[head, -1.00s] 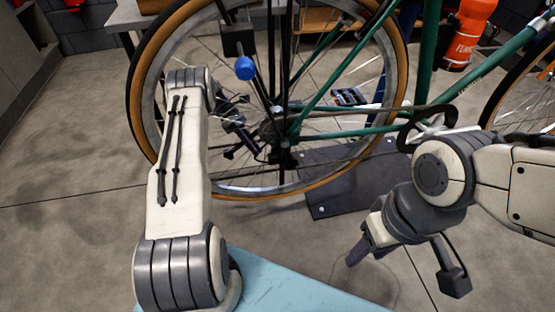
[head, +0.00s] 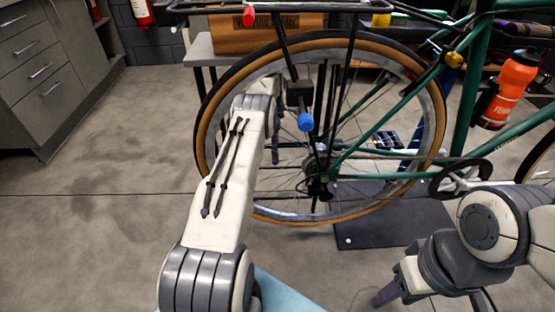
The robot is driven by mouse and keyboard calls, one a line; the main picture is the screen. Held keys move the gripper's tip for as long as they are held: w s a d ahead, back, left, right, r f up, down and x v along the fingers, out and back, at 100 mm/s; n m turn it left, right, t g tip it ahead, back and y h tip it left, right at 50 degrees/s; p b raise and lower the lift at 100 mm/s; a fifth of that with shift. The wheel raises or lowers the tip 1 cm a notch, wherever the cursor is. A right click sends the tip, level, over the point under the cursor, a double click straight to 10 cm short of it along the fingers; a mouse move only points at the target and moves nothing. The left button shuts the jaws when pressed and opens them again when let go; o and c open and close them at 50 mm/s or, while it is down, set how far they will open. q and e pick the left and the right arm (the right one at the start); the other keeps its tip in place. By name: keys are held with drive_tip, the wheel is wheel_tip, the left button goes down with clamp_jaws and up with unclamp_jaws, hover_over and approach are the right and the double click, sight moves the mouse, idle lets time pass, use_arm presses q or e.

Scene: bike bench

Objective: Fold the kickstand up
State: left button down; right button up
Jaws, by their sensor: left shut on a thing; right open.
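The green bicycle's rear wheel (head: 436,110) stands upright in the middle of the head view. The kickstand is not clear against the dark parts around the rear hub (head: 318,186). My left arm reaches up across the left of the wheel. The contact itself is too small to make out. My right gripper (head: 432,299) is open and empty at the lower right, partly cut off by the bottom edge, away from the wheel.
A dark plate (head: 390,228) lies on the floor behind the wheel. An orange bottle (head: 508,88) hangs on the frame. Grey drawers (head: 42,75) stand at the left. The floor at left is clear.

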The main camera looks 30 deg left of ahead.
use_arm(q)
drive_tip(key=shift+d+r+n+g+y, duration=0.15)
drive_tip(key=shift+r+n+g+y, duration=0.3)
drive_tip(key=shift+r, duration=0.85)
drive_tip(key=shift+s, duration=0.1)
drive_tip(key=c, duration=0.8)
unclamp_jaws()
drive_tip(key=shift+d+r, duration=0.1)
drive_tip(key=shift+o, duration=0.2)
drive_tip(key=shift+a, duration=0.2)
drive_tip(key=shift+f+m+t+h, duration=0.25)
drive_tip(key=shift+f+m+h, duration=0.1)
drive_tip(key=shift+f, duration=0.7)
